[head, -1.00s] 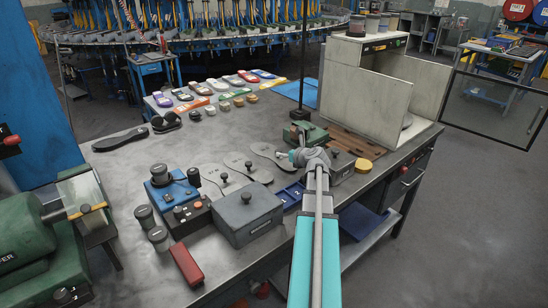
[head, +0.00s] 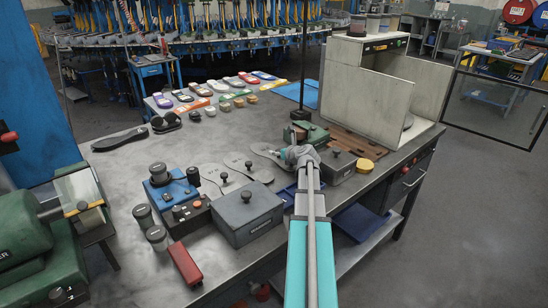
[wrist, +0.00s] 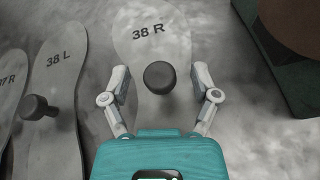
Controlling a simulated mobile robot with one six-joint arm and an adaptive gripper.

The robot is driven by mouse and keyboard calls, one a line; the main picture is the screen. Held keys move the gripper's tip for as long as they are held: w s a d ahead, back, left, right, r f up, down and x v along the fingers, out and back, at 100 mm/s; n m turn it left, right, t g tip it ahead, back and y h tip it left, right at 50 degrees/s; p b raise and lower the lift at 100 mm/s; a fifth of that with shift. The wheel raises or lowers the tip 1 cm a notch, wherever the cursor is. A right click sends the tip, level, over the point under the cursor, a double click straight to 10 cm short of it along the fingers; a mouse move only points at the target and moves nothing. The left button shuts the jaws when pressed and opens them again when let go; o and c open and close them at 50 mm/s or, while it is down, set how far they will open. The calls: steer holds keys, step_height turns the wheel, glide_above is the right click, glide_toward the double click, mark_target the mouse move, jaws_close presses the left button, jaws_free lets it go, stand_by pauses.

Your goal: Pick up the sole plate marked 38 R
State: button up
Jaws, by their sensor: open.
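The sole plate marked 38 R (wrist: 150,38) is a flat grey sole shape with a round black knob (wrist: 159,77). It lies on the metal bench, centred in the wrist view. My gripper (wrist: 159,74) is open, with one finger on each side of the knob and a gap on both sides. The teal gripper body hides the plate's lower end. In the head view, my gripper (head: 287,154) is at the right of the row of plates and partly covers the 38 R plate (head: 264,152). The plate marked 38 L (wrist: 62,75) lies to the left with its own knob.
Another plate (wrist: 10,80), its mark ending in R, lies at the far left. A green block-like fixture (wrist: 280,60) is close on the right.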

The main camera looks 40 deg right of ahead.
jaws_close()
stand_by(0.4)
steer(key=shift+r, duration=0.1)
step_height(320, 180, up, 10)
steer(key=p, duration=1)
stand_by(0.7)
